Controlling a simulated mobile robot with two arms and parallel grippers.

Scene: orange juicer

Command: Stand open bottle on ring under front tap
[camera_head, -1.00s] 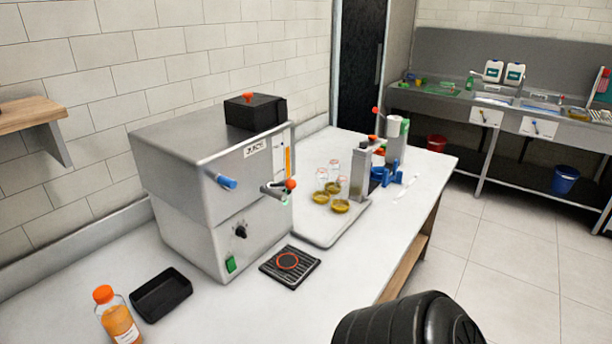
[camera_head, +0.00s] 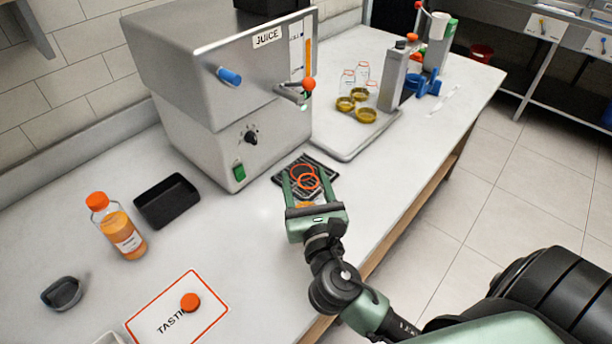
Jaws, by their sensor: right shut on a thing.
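The juicer (camera_head: 225,85) stands against the wall, with its front tap (camera_head: 290,94) and orange-knobbed lever on the right side. Below the tap lies a black slatted drip tray (camera_head: 283,179) with a red ring (camera_head: 297,170). My right gripper (camera_head: 307,183) reaches over this tray. Its green fingers are shut on a see-through thing with a reddish round rim, which looks like the open bottle (camera_head: 308,182). Its base is hidden by the gripper, and I cannot tell whether it touches the tray or is above the ring. My left gripper is out of view.
A capped orange juice bottle (camera_head: 119,230) and an empty black tray (camera_head: 167,200) stand left of the juicer. An orange cap (camera_head: 190,302) lies on the tasting card (camera_head: 172,322). A board (camera_head: 350,145) with jars is to the right.

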